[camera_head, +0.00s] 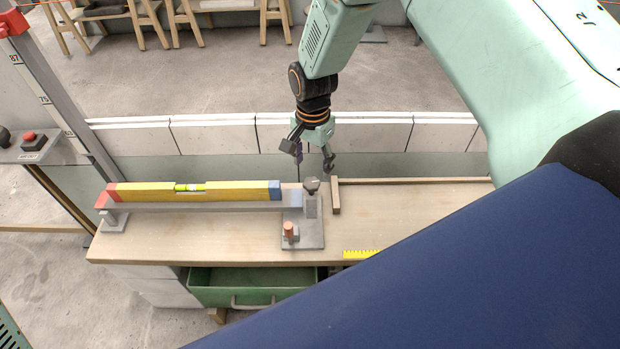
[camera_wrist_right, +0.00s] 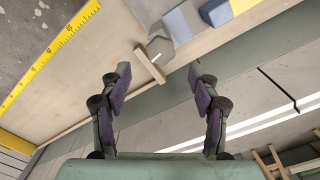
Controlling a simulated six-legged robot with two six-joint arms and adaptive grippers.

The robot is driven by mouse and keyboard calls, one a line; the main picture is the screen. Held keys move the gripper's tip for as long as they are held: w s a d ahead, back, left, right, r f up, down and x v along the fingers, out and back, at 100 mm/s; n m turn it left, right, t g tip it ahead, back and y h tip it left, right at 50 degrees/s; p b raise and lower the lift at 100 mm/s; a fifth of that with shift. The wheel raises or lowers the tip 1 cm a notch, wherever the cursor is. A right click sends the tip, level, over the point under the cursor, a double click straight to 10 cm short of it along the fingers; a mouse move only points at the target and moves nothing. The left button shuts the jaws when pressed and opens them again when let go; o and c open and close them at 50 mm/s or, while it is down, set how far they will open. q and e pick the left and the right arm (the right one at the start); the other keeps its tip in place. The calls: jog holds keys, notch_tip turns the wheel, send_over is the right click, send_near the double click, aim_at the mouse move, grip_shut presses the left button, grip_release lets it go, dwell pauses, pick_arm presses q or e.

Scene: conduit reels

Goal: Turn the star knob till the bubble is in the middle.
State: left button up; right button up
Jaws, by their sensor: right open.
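The dark grey star knob (camera_head: 311,185) stands on a grey metal plate (camera_head: 314,242) at the right end of a grey beam. It also shows in the right wrist view (camera_wrist_right: 160,48), beyond the fingertips. A yellow spirit level (camera_head: 147,191) with a red left end and a blue right end lies along the beam. Its green vial (camera_head: 190,187) is in the middle, but the bubble is too small to place. My right gripper (camera_head: 313,164) is open and empty, above and behind the knob, apart from it. Its spread fingers show in the wrist view (camera_wrist_right: 160,78). My left gripper is not in view.
A copper-coloured peg (camera_head: 290,230) stands on the plate in front of the knob. A small wooden block (camera_head: 335,195) lies close right of the knob. A yellow ruler (camera_head: 360,254) lies at the bench's front edge. A green drawer (camera_head: 250,287) hangs open below.

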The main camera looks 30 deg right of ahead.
aim_at(312, 182)
notch_tip(312, 182, down, 6)
jog(key=shift+f+b, duration=0.1)
jog(key=shift+b, duration=0.8)
jog(key=shift+a, duration=0.1)
jog(key=c, duration=1.2)
jog(key=shift+n+p, duration=0.7)
jog(key=shift+n, duration=0.3)
jog(key=n+p, duration=0.1)
jog(key=n, duration=0.1)
jog(key=shift+n, duration=0.3)
jog(key=n+p, duration=0.1)
jog(key=n, duration=0.2)
jog(key=shift+n, duration=2.1)
